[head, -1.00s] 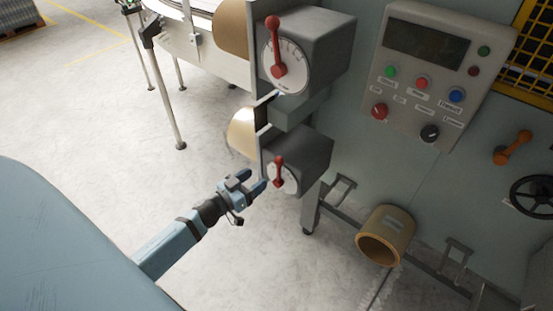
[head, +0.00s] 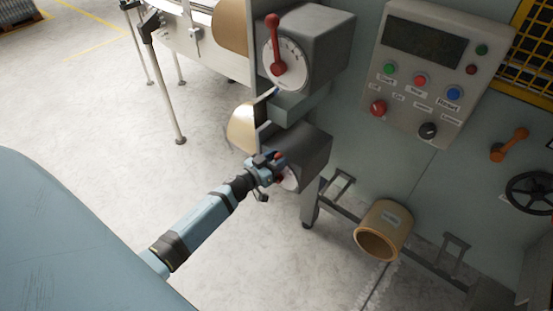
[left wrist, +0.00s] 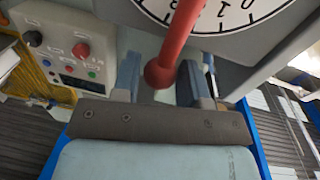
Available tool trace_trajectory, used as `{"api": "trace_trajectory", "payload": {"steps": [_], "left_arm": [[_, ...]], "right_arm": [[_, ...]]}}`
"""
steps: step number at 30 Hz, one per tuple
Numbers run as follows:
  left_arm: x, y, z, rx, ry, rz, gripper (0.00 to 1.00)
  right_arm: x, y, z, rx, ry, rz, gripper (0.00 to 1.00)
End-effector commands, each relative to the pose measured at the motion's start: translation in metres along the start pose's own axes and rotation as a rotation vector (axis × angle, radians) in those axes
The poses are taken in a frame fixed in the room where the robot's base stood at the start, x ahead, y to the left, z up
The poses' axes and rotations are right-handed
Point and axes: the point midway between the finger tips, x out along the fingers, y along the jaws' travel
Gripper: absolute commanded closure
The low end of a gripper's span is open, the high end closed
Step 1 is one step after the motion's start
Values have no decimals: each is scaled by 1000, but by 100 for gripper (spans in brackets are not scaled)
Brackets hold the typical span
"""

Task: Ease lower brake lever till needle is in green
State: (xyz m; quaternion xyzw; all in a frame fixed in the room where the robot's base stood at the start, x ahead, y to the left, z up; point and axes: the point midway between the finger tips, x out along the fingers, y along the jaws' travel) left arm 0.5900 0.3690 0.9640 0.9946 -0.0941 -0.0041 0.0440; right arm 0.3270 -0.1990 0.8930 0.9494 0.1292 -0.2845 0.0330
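The lower brake unit is a grey box (head: 308,155) with a white dial (head: 291,180) and a red lever. In the head view my left gripper (head: 270,163) is at the lever and hides most of it and the dial. In the left wrist view the red lever (left wrist: 180,40) ends in a ball knob (left wrist: 158,74) that sits between the fingers of my left gripper (left wrist: 163,80). The fingers are apart, with gaps on both sides of the knob. Part of the dial (left wrist: 215,14) with numbers shows; no needle or green zone is visible. My right gripper is out of view.
The upper brake unit (head: 320,45) with its own red lever (head: 275,45) is just above. A control panel (head: 440,70) is on the machine to the right. A brown roll core (head: 384,230) lies below right. Open floor is at the left.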

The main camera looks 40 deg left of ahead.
Motion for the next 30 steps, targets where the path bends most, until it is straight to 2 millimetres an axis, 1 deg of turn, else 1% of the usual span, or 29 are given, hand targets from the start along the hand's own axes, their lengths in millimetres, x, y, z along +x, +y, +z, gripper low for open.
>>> {"api": "trace_trajectory", "payload": {"steps": [1,2,3,5,9,16,25,26,27,28,29,30], "left_arm": [[0,0,0,0,0,0,71],[0,0,0,0,0,0,78],[0,0,0,0,0,0,87],[0,0,0,0,0,0,100],[0,-2,-1,-13,1,0,100],[-2,-12,-1,-115,10,0,100],[-2,-13,0,-122,12,0,100],[-2,-13,0,-122,12,0,60],[-2,-13,0,-122,12,0,51],[-2,-13,0,-122,12,0,44],[-2,-13,0,-122,12,0,41],[-2,-13,0,-122,12,0,41]], "right_arm": [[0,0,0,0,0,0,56],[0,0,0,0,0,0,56],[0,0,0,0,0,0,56],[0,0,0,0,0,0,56],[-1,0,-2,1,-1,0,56],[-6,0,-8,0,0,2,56],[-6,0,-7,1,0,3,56],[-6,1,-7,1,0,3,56],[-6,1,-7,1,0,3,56],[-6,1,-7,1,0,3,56],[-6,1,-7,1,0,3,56],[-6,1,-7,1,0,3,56]]}}
